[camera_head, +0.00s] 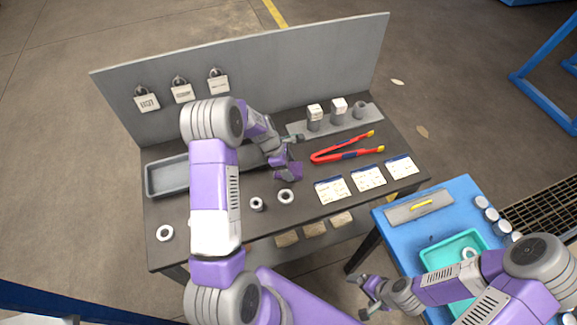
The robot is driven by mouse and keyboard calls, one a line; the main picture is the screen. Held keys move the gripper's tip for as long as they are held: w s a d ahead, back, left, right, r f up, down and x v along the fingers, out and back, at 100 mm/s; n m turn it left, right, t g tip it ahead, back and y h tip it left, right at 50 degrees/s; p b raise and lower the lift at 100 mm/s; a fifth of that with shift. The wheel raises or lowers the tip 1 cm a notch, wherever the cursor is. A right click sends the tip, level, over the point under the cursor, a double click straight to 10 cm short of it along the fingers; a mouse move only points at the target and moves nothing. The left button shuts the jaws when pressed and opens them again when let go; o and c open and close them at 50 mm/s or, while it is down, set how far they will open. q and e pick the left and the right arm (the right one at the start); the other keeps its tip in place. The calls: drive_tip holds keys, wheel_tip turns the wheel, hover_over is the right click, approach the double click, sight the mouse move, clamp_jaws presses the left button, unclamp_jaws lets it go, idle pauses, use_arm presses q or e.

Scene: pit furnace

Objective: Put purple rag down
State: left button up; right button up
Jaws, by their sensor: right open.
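A purple piece (290,171), which looks like the purple rag, is at the end of my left arm, above the middle of the dark workbench (300,212). My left gripper (285,156) is right against it. The fingers are small and partly hidden, so I cannot tell whether they grip it or whether it touches the bench. My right gripper (362,297) is open and empty, in front of the bench and left of the blue table (384,217).
Red tongs (335,156), labelled cards (368,178) and white rings (286,196) lie on the bench. A grey tray (167,180) is at its left. Small containers (338,111) stand at the back right. The blue table holds a teal bin (433,258). A panel (245,62) closes the back.

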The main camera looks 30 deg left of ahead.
use_arm(q)
drive_tip(key=o, duration=0.4)
drive_tip(key=shift+r, duration=0.3)
drive_tip(key=p+v, duration=0.1)
drive_tip(key=v, duration=1)
drive_tip(key=shift+s+a+r+p, duration=0.1)
drive_tip(key=shift+a+r+p, duration=0.15)
drive_tip(key=shift+r+p, duration=0.05)
